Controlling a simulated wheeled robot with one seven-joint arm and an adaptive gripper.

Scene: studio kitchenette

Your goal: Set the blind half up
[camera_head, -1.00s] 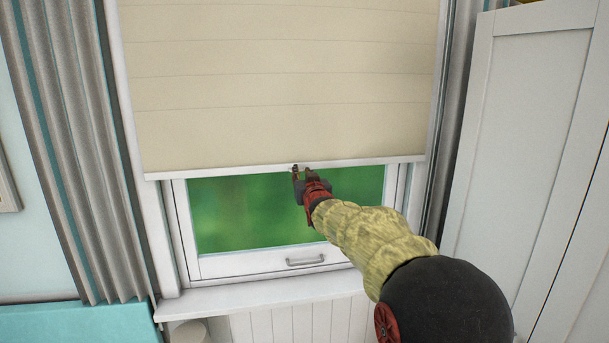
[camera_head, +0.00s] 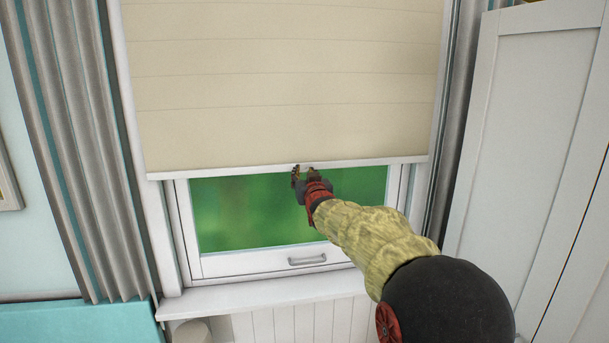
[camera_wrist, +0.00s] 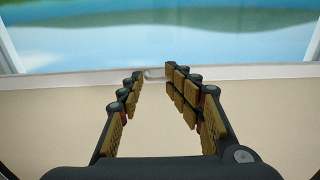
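The cream blind (camera_head: 285,90) hangs over the upper part of the window, and its white bottom rail (camera_head: 230,171) lies level across the glass. Below the rail, green glass shows. My gripper (camera_head: 304,172) is at the middle of the rail, with its fingers spread apart. In the wrist view, the two fingers (camera_wrist: 153,80) stand open with a gap between them, and the blind's cloth (camera_wrist: 60,115) fills the lower part. A small pale tab (camera_wrist: 154,74) on the rail shows between the fingertips. I see nothing clamped; whether a finger touches the rail I cannot tell.
The window's lower frame has a metal handle (camera_head: 307,261) above a white sill (camera_head: 265,293). A grey curtain (camera_head: 85,140) hangs at the left. A white cabinet (camera_head: 520,150) stands close at the right. A teal surface (camera_head: 80,322) is at lower left.

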